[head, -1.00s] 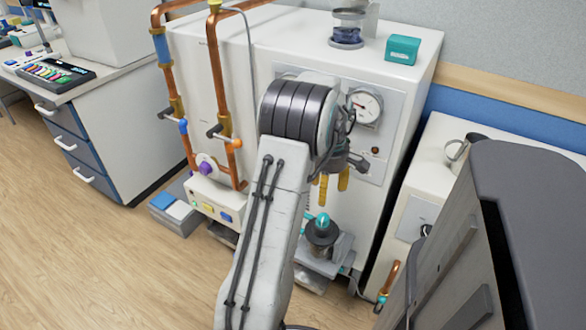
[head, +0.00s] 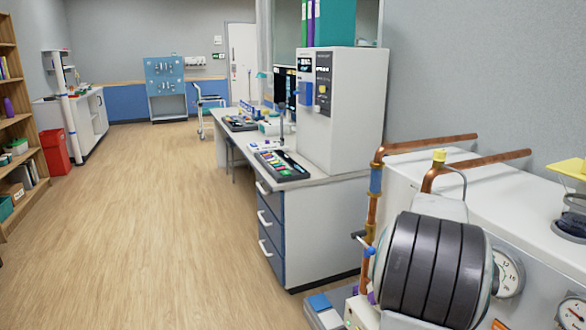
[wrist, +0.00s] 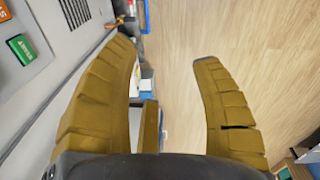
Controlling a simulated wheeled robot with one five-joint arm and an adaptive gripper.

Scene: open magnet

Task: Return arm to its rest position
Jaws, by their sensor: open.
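My arm's dark ribbed joint (head: 432,270) fills the lower right of the head view, in front of the white machine (head: 455,170). A grey-white panel with a green button (wrist: 22,49) lies beside the left finger. Wooden floor (wrist: 225,30) shows beyond the fingers. In the head view the fingers are largely hidden behind my arm.
Copper pipes (head: 372,210) and a dial gauge (head: 508,272) are close to my arm. A white desk with blue drawers (head: 268,225) stands left of the machine. A wooden shelf (head: 18,110) and red bin (head: 54,152) are far left. The floor (head: 150,235) between is clear.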

